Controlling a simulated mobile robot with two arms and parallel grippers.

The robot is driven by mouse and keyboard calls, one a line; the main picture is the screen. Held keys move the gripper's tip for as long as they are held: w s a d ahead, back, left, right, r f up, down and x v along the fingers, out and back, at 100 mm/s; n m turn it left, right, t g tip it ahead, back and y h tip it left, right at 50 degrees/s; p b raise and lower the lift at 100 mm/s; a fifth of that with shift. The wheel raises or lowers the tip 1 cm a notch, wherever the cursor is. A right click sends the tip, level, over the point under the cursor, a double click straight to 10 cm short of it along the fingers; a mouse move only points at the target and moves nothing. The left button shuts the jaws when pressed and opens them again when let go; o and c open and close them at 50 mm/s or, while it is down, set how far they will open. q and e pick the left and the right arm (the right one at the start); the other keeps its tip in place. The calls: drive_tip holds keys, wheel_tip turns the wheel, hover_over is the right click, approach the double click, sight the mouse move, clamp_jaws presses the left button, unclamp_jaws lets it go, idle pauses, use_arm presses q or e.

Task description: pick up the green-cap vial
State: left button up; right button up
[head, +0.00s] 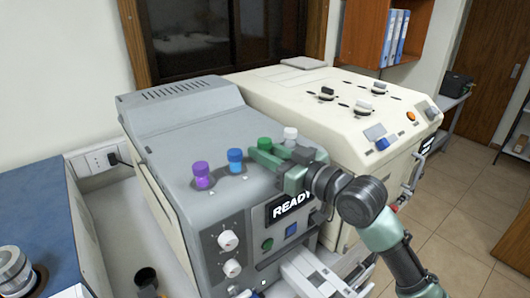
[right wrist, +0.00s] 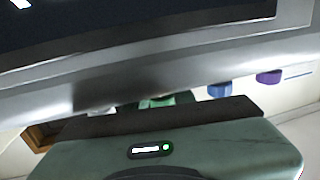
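The green-cap vial (head: 264,143) stands in the top of the grey tester, in a row with a purple-cap vial (head: 201,175), a blue-cap vial (head: 235,160) and a white-cap vial (head: 290,136). My right gripper (head: 268,157) is at the green-cap vial, with a finger just in front of its lower part. I cannot tell whether it touches the vial or how far apart the fingers are. In the right wrist view the green cap (right wrist: 158,101) shows partly behind the gripper body, with the blue cap (right wrist: 220,90) and purple cap (right wrist: 268,77) to its right. My left gripper is out of view.
The grey tester (head: 185,115) has a READY screen (head: 290,206) and knobs on its front. A cream machine (head: 300,90) stands close behind and to the right. A blue-topped unit (head: 40,210) stands at the left. Open floor (head: 450,225) lies at the right.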

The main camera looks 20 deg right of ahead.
clamp_jaws()
